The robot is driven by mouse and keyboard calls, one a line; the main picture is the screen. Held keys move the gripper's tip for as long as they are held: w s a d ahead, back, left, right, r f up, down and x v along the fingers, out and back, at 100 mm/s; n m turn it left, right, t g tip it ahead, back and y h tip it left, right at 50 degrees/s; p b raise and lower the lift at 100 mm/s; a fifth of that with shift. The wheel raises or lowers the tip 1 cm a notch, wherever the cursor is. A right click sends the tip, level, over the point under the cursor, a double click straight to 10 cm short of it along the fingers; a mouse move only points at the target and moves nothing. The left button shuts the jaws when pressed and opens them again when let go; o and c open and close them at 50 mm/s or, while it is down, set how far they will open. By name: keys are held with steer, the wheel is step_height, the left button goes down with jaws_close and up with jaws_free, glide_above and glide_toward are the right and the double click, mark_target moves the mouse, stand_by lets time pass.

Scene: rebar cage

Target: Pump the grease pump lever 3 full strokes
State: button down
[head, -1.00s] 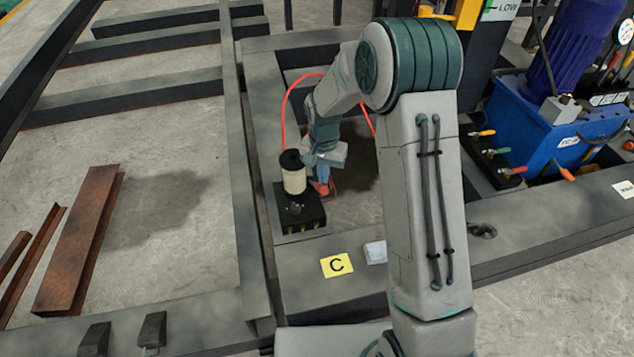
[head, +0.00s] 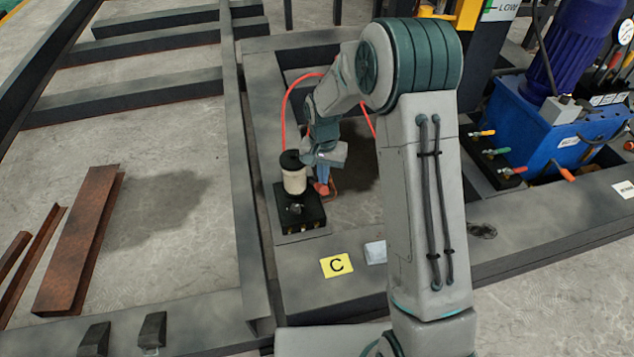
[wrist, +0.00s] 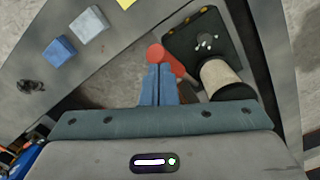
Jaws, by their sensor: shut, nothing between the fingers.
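The grease pump (head: 302,212) has a black base block and a cream reservoir with a black cap, and it stands on the dark steel frame. It also shows in the wrist view (wrist: 216,38), with the reservoir to the right of my fingers. The red lever (head: 321,188) has a round red end, which shows in the wrist view (wrist: 155,53) just beyond my fingertips. My gripper (head: 322,179) is shut and empty, its blue fingers (wrist: 158,70) together beside the lever. They overlap the lever in the picture; I cannot tell whether they touch it. Part of the lever is hidden behind the fingers.
A red hose (head: 284,115) arches up behind the pump. A blue hydraulic unit (head: 545,130) with valve levers stands at right. Open floor and rusty steel pieces (head: 80,240) are at left.

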stand_by(0.4)
steer(key=shift+s+d+f+b, duration=0.1)
steer(key=shift+s+f+b, duration=0.3)
steer(key=shift+s+f, duration=0.15)
steer(key=shift+f, duration=0.1)
steer(key=shift+s+d+f+b, duration=0.1)
steer(key=shift+s+f+b, duration=0.25)
steer(key=shift+s+f, duration=0.05)
steer(key=shift+s+d+f+b, duration=0.1)
steer(key=shift+s+f+b, duration=0.25)
steer(key=shift+s+f, duration=0.15)
steer(key=shift+s+d+f+b, duration=0.1)
steer(key=shift+s+f+b, duration=0.3)
steer(key=shift+f, duration=0.2)
stand_by(0.4)
